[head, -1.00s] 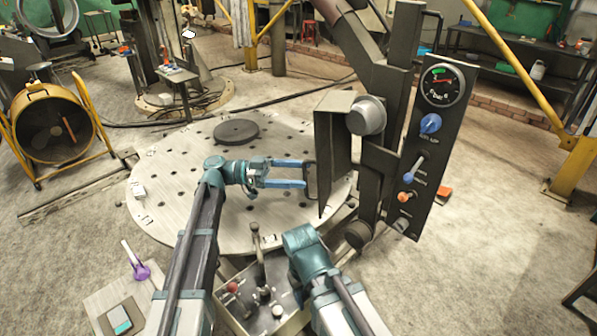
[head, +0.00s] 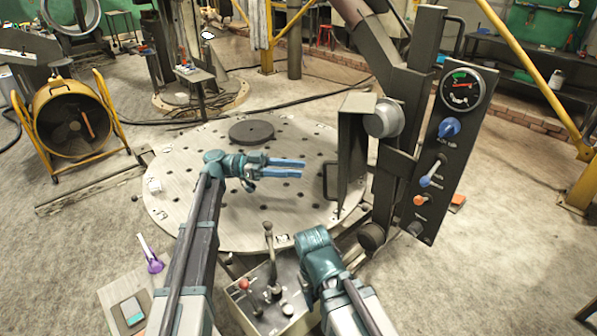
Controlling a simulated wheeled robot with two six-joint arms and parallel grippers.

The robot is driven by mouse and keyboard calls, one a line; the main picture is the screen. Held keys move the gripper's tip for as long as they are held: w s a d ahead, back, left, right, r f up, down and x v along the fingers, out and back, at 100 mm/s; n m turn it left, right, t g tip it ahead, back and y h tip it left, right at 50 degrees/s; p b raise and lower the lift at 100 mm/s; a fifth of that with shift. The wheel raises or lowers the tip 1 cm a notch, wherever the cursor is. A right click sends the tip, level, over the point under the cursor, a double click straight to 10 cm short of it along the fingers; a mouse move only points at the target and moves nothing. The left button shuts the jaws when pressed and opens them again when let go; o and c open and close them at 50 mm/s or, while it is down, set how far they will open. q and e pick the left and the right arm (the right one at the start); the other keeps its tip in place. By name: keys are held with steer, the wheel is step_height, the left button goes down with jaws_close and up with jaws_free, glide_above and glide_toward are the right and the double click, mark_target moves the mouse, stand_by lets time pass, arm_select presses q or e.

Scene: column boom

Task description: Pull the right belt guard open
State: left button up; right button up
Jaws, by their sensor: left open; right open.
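The belt guard (head: 354,150) is a dark grey plate on the left side of the black column (head: 402,130), standing out toward the round table. Its dark bar handle (head: 330,181) is on its left side. My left gripper (head: 304,167) is open, with two blue fingers pointing right over the table. Its tips are empty and a short gap left of the handle. My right wrist (head: 316,250) is low in the middle, below the guard. Its fingers are mostly hidden behind the wrist, and nothing is seen held there.
A round perforated table (head: 235,225) with a dark disc (head: 251,132) lies under my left arm. A control box with levers (head: 262,300) stands in front. The column's panel with a gauge (head: 463,89) and knobs is at right. Floor is open at far right.

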arm_select(q)
steer(key=w+a, duration=0.6)
steer(key=a, duration=0.2)
steer(key=shift+a+f+b, duration=0.35)
steer(key=shift+f+b, duration=0.05)
steer(key=shift+f, duration=0.05)
stand_by(0.5)
